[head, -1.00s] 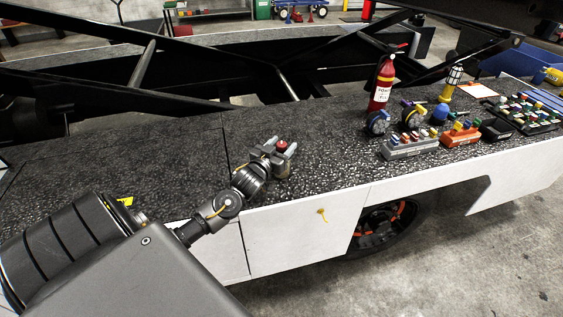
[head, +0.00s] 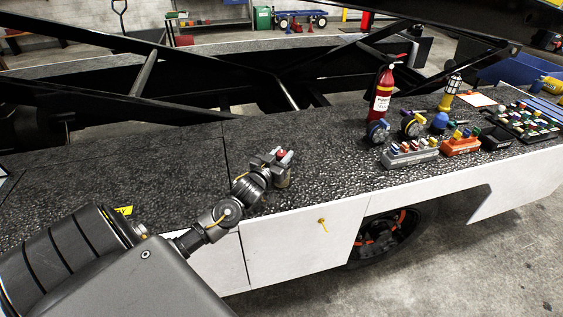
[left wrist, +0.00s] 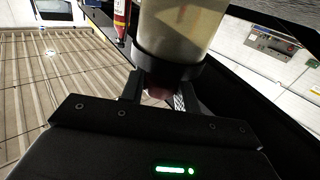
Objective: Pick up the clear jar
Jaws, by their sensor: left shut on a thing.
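My left gripper (head: 273,157) is over the dark speckled deck, near its front edge. It is shut on the clear jar (left wrist: 175,32). In the left wrist view the jar is a see-through body with pale yellowish contents and a dark band, and a reddish part shows between the fingers. In the head view a small red top shows at the fingers, and the gripper hides most of the jar. I cannot tell whether the jar touches the deck. My right gripper is not in view.
To the right on the deck (head: 330,160) stand a red fire extinguisher (head: 382,93), a grey tray (head: 410,154) and an orange tray (head: 461,144) with small coloured parts, and a lantern (head: 450,90). Black beams run behind.

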